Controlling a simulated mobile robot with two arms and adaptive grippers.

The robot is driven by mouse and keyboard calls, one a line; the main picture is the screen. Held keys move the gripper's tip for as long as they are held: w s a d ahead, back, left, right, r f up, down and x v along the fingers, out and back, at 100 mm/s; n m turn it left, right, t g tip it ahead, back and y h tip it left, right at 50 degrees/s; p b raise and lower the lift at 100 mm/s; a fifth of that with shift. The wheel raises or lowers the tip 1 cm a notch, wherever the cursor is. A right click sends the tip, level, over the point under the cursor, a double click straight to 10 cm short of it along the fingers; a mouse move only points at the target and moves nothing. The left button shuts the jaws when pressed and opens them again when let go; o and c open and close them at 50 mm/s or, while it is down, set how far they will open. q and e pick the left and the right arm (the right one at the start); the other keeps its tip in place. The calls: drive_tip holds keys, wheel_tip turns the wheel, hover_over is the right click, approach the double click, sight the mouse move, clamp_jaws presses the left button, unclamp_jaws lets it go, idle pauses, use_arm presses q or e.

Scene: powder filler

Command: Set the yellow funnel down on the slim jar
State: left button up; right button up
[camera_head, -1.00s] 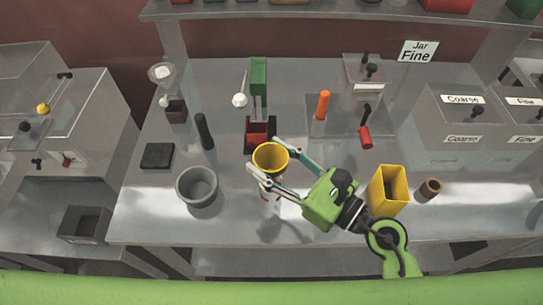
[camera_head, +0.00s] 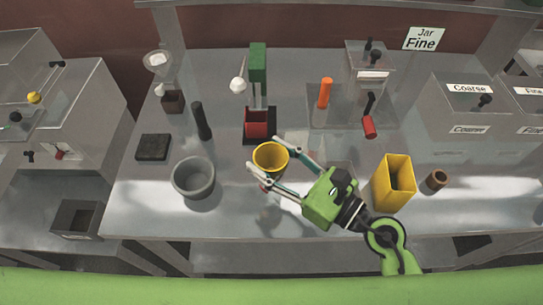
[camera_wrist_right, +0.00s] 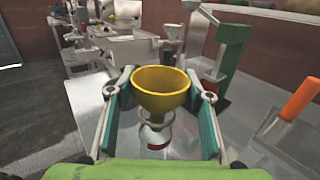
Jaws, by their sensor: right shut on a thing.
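The yellow funnel (camera_head: 270,157) is held in my right gripper (camera_head: 264,154), whose two fingers close on it from opposite sides. In the right wrist view, the funnel (camera_wrist_right: 161,88) sits upright between the teal finger pads of my right gripper (camera_wrist_right: 162,95). A clear glass shape with a bit of red, seemingly the slim jar (camera_wrist_right: 157,137), shows just below the funnel. In the head view it is mostly hidden and faint under the funnel and finger. Whether the funnel touches it I cannot tell. My left gripper is in neither view.
A grey bowl (camera_head: 193,180) stands left of the funnel and a yellow square container (camera_head: 394,183) right of my gripper. A red box with a green post (camera_head: 257,65) is just behind. A brown cup (camera_head: 437,180) is farther right. The table front is mostly clear.

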drive_tip(key=shift+f+b, duration=0.45)
drive_tip(key=shift+f, duration=0.15)
idle(0.7)
drive_tip(key=o, duration=1.2)
drive_tip(key=shift+c, duration=0.2)
drive_tip(key=v, duration=1.2)
drive_tip(key=shift+r, duration=0.1)
